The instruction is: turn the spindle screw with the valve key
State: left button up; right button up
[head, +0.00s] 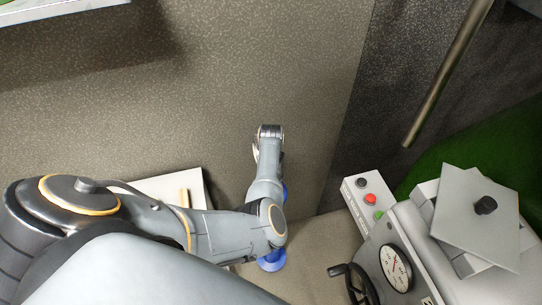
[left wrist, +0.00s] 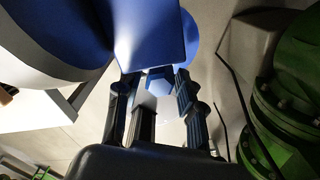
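In the left wrist view a blue body (left wrist: 150,35) fills the top middle, with a small blue hexagonal end (left wrist: 157,83) facing me. My left gripper (left wrist: 155,85) has its two dark fingers apart, one on each side of this hexagonal end. I see a gap on both sides, but cannot tell if a fingertip touches the blue body above. In the head view my left arm covers most of the blue fitting (head: 271,262), and the left fingers are hidden. I cannot make out a valve key or the spindle screw for certain. My right gripper is not in view.
At the right of the head view stand a grey machine with a dial gauge (head: 396,268), a black handwheel (head: 352,284) and a button box (head: 367,203). A metal rod (head: 447,75) slants above. Green flanged pipework (left wrist: 285,125) is at the right of the left wrist view.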

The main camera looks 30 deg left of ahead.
pick_arm(q)
jog(key=shift+r, duration=0.1)
notch_tip(320, 180, up, 2)
jog(key=shift+r+p, duration=0.1)
jog(key=shift+p, duration=0.5)
jog(key=shift+r, duration=1.85)
